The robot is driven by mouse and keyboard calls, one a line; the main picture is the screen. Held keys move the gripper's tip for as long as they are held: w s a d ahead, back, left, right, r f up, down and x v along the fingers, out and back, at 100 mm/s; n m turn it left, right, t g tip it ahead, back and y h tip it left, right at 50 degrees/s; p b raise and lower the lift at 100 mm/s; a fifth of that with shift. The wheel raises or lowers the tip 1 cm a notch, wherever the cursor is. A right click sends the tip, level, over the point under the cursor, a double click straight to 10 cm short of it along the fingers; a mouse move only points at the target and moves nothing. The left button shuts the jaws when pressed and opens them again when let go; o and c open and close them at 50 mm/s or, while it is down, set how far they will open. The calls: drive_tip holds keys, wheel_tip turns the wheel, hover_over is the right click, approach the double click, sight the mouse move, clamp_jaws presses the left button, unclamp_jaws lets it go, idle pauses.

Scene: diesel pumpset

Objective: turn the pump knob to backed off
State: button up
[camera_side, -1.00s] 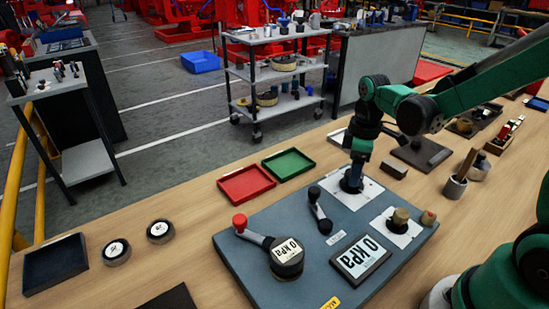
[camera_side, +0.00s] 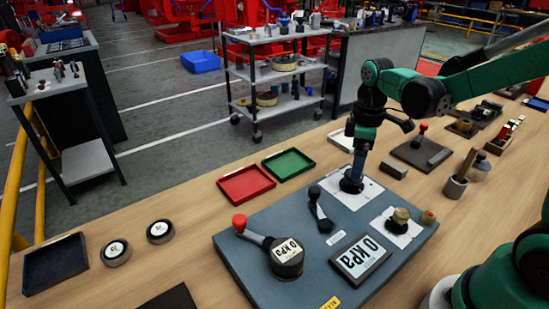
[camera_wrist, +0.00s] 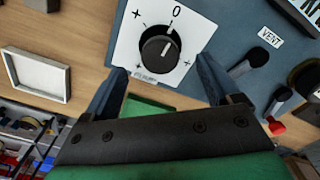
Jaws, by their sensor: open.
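A black round knob (camera_wrist: 158,50) with a white pointer line sits on a white square dial plate (camera_wrist: 203,20) marked with 0 and plus signs. In the wrist view the pointer aims to the upper right, near the 0. A small label on the plate is too small to read. My gripper (camera_wrist: 160,88) is open, its two dark fingers spread at either side of the plate's lower part. In the side view my gripper (camera_side: 353,178) points down at the knob, which it largely hides. I cannot tell whether the fingers touch it.
The blue-grey panel (camera_side: 235,262) also bears a red-tipped lever (camera_side: 240,223), a round gauge (camera_side: 287,256), a vent lever (camera_side: 320,212), a 0 kPa display (camera_side: 361,257) and a brass-coloured knob (camera_side: 401,216). Red (camera_side: 246,184) and green (camera_side: 288,164) trays lie behind the panel.

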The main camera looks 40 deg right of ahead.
drive_tip(key=shift+r, duration=1.55)
drive_tip(key=shift+s+a+r, duration=0.15)
drive_tip(key=shift+a+r, duration=0.1)
drive_tip(key=shift+a, duration=0.05)
drive_tip(key=s+a+r+m+t, duration=0.2)
drive_tip(key=s+a+m+t, duration=0.1)
drive_tip(key=a+m+t, duration=0.4)
drive_tip(key=shift+s+r, duration=0.15)
drive_tip(key=shift+s, duration=0.1)
